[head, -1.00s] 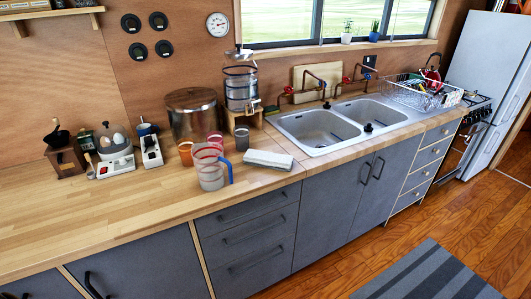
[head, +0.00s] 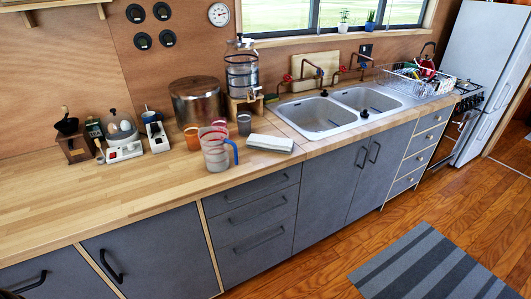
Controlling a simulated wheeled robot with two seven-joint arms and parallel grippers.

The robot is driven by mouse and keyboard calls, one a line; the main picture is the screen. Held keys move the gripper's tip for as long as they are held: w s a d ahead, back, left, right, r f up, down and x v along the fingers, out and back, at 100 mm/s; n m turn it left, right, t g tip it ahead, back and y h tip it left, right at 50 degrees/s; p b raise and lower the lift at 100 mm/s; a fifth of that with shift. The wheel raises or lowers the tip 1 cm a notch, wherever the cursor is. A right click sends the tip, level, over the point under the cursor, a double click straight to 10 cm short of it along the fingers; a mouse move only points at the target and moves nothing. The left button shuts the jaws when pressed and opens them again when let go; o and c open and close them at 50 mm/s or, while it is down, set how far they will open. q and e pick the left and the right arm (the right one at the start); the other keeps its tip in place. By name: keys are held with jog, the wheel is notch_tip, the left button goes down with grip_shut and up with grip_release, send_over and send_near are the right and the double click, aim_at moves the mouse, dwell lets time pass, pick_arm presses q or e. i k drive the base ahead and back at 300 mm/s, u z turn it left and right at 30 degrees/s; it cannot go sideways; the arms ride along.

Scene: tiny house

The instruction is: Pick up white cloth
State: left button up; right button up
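The white cloth (head: 270,143) lies folded flat on the wooden counter (head: 120,200), near the front edge and left of the sink. A clear measuring jug (head: 214,152) with a blue handle stands just left of it. Neither of my grippers can be made out in the head view. A dark shape at the bottom left corner is too little to identify.
Cups (head: 244,123) stand behind the cloth, with a water dispenser (head: 242,75) and a large metal pot (head: 197,100) further back. A double sink (head: 318,115) is to the right. A striped rug (head: 430,265) lies on the floor. The counter's left front is clear.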

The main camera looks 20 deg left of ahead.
aim_at(274, 144)
jog(key=u, duration=0.15)
jog(key=k, duration=0.2)
jog(key=z, duration=0.6)
jog(key=i, duration=0.8)
jog(key=u, duration=0.65)
jog(key=i, duration=0.35)
jog(key=u, duration=0.35)
